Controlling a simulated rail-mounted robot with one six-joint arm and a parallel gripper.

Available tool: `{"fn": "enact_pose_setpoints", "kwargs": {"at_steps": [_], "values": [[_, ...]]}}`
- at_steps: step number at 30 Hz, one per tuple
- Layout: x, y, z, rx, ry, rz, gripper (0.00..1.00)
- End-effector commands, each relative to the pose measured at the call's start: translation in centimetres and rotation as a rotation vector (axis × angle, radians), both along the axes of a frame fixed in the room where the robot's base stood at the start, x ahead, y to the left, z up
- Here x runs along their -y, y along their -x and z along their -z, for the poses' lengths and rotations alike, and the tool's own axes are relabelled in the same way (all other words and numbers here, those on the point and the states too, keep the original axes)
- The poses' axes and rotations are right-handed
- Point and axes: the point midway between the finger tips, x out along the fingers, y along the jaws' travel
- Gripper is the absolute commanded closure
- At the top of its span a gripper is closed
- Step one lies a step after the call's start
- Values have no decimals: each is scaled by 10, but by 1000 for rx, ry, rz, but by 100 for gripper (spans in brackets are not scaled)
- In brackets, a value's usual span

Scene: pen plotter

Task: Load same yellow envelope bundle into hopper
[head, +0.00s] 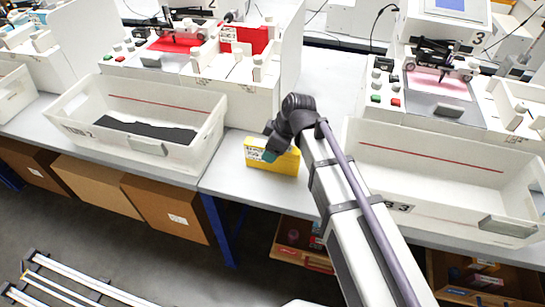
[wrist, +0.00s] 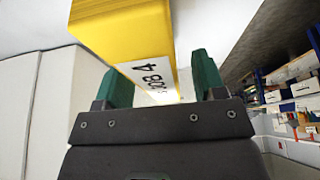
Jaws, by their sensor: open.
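The yellow envelope bundle (head: 283,163) stands on the grey bench between two white bins, with a white label on its front. In the wrist view the bundle (wrist: 128,32) reaches down between the two green fingers, and its label shows a 4. My gripper (head: 270,149) is at the bundle, its fingers open on either side of it. In the wrist view my gripper (wrist: 162,82) shows a gap beside the bundle, so a firm hold is not visible. I cannot tell which part of the machines is the hopper.
A white bin (head: 215,122) with dark contents stands left, and another bin (head: 365,140) marked 3 stands right, partly behind my arm. Plotter machines stand behind both, the right one (head: 440,75) numbered 3. Cardboard boxes (head: 160,208) sit below the bench. The bench strip behind the bundle is clear.

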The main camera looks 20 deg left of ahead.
Motion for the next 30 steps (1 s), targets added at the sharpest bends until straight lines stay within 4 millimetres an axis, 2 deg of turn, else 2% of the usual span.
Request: {"fn": "enact_pose_setpoints", "kwargs": {"at_steps": [2,21,26,30], "values": [[0,0,0,0,0,0,36],[0,0,0,0,0,0,97],[0,0,-1,0,0,0,99],[0,0,-12,0,0,0,99]]}}
